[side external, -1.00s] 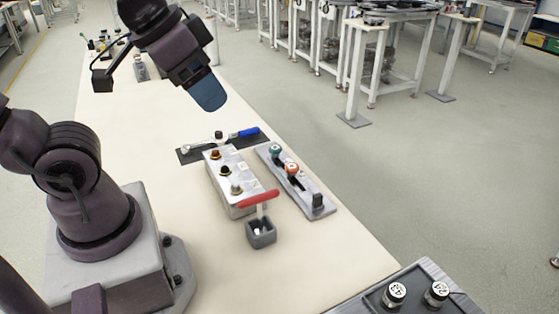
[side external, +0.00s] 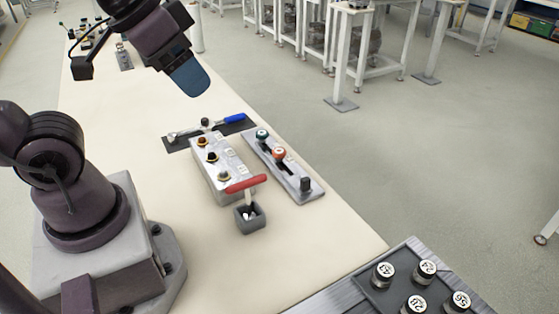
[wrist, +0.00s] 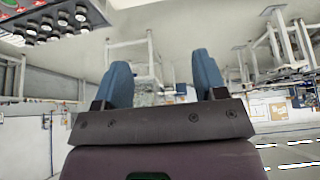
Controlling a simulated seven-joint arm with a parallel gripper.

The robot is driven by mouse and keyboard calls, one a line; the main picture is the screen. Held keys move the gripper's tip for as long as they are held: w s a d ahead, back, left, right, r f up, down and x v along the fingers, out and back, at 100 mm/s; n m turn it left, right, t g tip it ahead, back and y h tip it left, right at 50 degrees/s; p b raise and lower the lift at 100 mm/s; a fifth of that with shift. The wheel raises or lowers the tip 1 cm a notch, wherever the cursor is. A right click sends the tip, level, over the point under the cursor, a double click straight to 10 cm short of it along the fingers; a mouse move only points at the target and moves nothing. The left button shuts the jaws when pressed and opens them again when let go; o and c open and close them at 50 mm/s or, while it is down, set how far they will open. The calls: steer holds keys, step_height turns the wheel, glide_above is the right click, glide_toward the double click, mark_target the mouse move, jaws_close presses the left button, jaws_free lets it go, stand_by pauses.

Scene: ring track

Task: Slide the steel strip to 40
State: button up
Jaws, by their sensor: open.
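My gripper (side external: 193,82) hangs open and empty above the far part of the bench, with blue fingers; it also shows in the wrist view (wrist: 163,82), with nothing between its fingers. A dark tray (side external: 364,301) at the lower right holds several round caps with numbers, among them 43 (side external: 383,272) and 24 (side external: 427,268). A pale metal strip (side external: 335,291) lies along the tray's left side; I cannot tell if it is the steel strip. No 40 is readable. The tray is cut off by the lower picture edge. My gripper is far from it.
A grey slotted plate (side external: 305,196) with teal and red knobs lies mid-bench. Beside it stand a light box with knobs (side external: 206,172) and a red-handled tool (side external: 246,184) in a small holder. The near bench is clear.

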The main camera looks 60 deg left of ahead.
steer(key=shift+f, duration=0.2)
steer(key=c, duration=0.4)
steer(key=g, duration=0.6)
glide_above(305, 179)
step_height(305, 179, down, 20)
steer(key=r, duration=0.1)
step_height(305, 179, down, 13)
jaws_close()
